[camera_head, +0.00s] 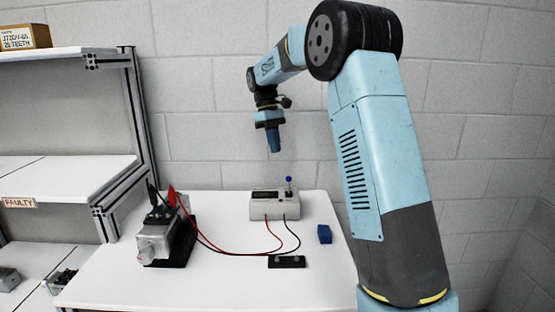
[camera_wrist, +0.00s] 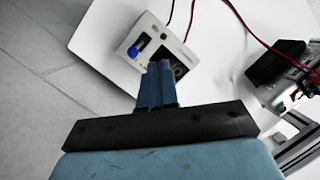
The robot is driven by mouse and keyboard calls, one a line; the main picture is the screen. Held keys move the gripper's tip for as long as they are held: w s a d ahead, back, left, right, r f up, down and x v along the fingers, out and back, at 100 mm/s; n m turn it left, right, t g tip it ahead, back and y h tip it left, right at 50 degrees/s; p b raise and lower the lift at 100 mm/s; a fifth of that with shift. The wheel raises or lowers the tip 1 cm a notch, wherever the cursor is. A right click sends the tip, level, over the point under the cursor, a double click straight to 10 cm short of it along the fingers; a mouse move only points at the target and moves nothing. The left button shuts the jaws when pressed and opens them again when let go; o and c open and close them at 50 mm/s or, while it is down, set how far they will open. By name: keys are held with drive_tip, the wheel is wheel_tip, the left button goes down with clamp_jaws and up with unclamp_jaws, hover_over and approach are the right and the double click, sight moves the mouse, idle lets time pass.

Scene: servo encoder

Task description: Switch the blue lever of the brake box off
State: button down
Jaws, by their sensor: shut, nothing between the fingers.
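The brake box (camera_head: 274,208) is a light grey box at the back of the white table. Its blue lever (camera_head: 289,180) stands up from the box's right part. In the wrist view the brake box (camera_wrist: 136,32) lies beyond my fingertips, and the blue lever knob (camera_wrist: 133,52) shows just left of them. My gripper (camera_head: 274,150) hangs in the air above and a little left of the lever, pointing down, apart from the box. Its blue fingers (camera_wrist: 159,63) are together with nothing between them.
A grey servo motor (camera_head: 160,238) on a black mount stands at the table's left. Red and black cables run from it to the box. A black terminal strip (camera_head: 287,262) and a small blue block (camera_head: 324,234) lie in front. A shelf (camera_head: 80,190) stands left; the wall is behind.

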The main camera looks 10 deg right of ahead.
drive_tip(key=shift+w+v, duration=0.15)
drive_tip(key=shift+v, duration=0.55)
drive_tip(key=shift+w+v, duration=0.15)
drive_tip(key=shift+v, duration=0.55)
drive_tip(key=shift+f, duration=0.1)
drive_tip(key=s+d+r+m+t, duration=0.2)
drive_tip(key=s+r, duration=0.2)
drive_tip(key=s, duration=0.6)
drive_tip(key=s+d+r+m+t, duration=0.2)
drive_tip(key=s+r, duration=0.1)
drive_tip(key=s, duration=0.7)
drive_tip(key=s+d+f+m+t, duration=0.1)
drive_tip(key=s+f+m+t, duration=0.1)
drive_tip(key=s, duration=0.8)
drive_tip(key=s+d+f+m+t+y, duration=0.1)
drive_tip(key=s+f, duration=0.4)
drive_tip(key=s, duration=0.5)
drive_tip(key=shift+s+f+m+t, duration=0.3)
drive_tip(key=shift+m+t, duration=0.2)
drive_tip(key=shift+t, duration=0.3)
